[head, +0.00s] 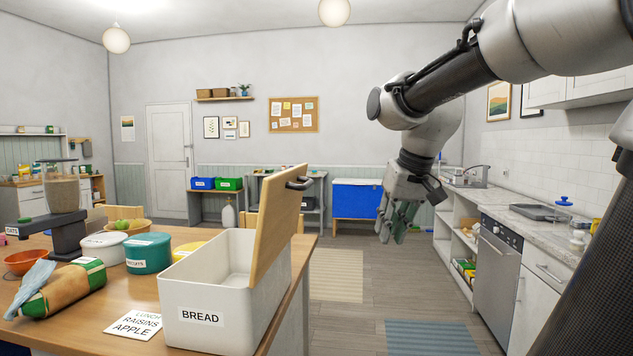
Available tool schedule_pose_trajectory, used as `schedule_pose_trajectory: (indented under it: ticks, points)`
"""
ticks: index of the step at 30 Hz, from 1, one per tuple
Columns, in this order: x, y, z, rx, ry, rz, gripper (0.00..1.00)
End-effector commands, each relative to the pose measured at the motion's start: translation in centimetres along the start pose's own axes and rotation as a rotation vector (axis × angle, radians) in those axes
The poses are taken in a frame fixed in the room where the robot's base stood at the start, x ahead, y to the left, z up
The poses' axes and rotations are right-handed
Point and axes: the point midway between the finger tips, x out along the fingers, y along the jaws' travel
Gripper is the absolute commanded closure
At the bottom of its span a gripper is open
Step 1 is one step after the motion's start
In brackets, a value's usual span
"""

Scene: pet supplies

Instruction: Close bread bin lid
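The white bread bin (201,317), labelled BREAD, stands at the front right corner of the wooden table. Its wooden lid (275,218) stands open, raised steeply along the bin's right side, with a dark handle (300,183) near its top right. The inside of the bin shows and looks empty. My gripper (397,228) hangs in the air to the right of the lid, beyond the table's right edge, fingers pointing down. It touches nothing that I can see. The fingers are small and seen at an angle, so their opening is unclear.
A kitchen counter (545,236) runs along the right. Open floor lies between table and counter.

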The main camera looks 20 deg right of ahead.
Motion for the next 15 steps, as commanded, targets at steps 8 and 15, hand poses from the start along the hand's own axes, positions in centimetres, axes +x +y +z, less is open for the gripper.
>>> schedule_pose_trajectory:
  ticks: [8,15]
  points:
    - [-7.5,-3.7,-15.5,0.192,0.135,-0.164,1.00]
    - [-10.5,-5.9,-16.9,0.264,0.149,-0.240,1.00]
